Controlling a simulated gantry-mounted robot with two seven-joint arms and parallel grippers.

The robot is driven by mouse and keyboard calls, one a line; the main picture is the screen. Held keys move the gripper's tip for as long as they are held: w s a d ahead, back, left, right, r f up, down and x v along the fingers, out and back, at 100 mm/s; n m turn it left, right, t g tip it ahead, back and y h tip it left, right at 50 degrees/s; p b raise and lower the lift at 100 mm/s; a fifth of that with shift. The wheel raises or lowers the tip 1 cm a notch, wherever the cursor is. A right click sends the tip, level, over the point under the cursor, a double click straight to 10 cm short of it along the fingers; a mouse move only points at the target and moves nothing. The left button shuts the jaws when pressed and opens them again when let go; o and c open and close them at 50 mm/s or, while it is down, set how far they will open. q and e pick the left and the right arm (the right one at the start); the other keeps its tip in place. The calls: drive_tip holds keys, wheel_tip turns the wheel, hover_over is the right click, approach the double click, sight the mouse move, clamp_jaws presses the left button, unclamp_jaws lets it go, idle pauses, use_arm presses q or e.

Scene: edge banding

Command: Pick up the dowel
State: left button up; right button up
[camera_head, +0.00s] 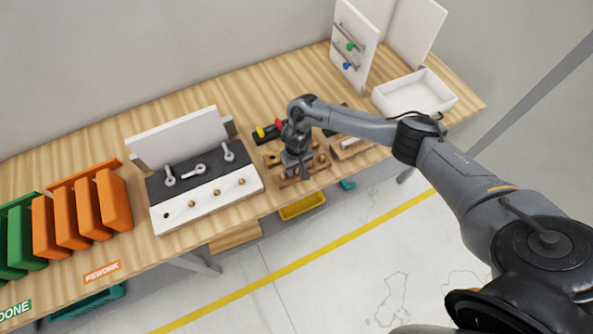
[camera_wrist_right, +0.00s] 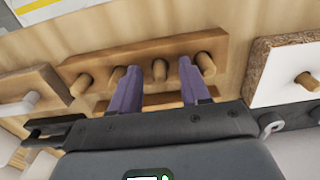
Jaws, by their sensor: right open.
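A wooden rack (camera_wrist_right: 140,58) holds several short wooden dowels standing in a row. One dowel (camera_wrist_right: 159,70) stands between the spread fingers of my right gripper (camera_wrist_right: 160,84), with a visible gap on each side. Other dowels stand outside the fingers, one close by the right finger (camera_wrist_right: 204,65) and one at the rack's left end (camera_wrist_right: 81,85). In the head view my right gripper (camera_head: 297,174) points down over the rack (camera_head: 313,175) and hides part of it. Whether the fingertips reach beside the dowel's shaft is hard to tell. My left gripper is not in view.
A white panel (camera_head: 228,197) with several dowels and a dark hole lies in a fixture left of the rack. Orange bins (camera_head: 115,200) and green bins (camera_head: 22,238) stand further left. A white tray (camera_head: 440,91) and an upright tool board (camera_head: 353,45) stand at the right end.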

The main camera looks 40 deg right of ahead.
drive_tip(key=shift+c, duration=0.4)
clamp_jaws()
drive_tip(key=shift+r, duration=0.1)
drive_tip(key=shift+r, duration=0.55)
drive_tip(key=r, duration=0.3)
drive_tip(key=shift+s+d+r+p, duration=0.2)
drive_tip(key=shift+s+d+p, duration=0.1)
drive_tip(key=shift+s+p, duration=0.1)
drive_tip(key=s+d+r+p, duration=0.2)
drive_tip(key=s+d+r, duration=0.3)
drive_tip(key=s, duration=0.4)
drive_tip(key=shift+s+d+r, duration=0.15)
drive_tip(key=shift+r, duration=0.45)
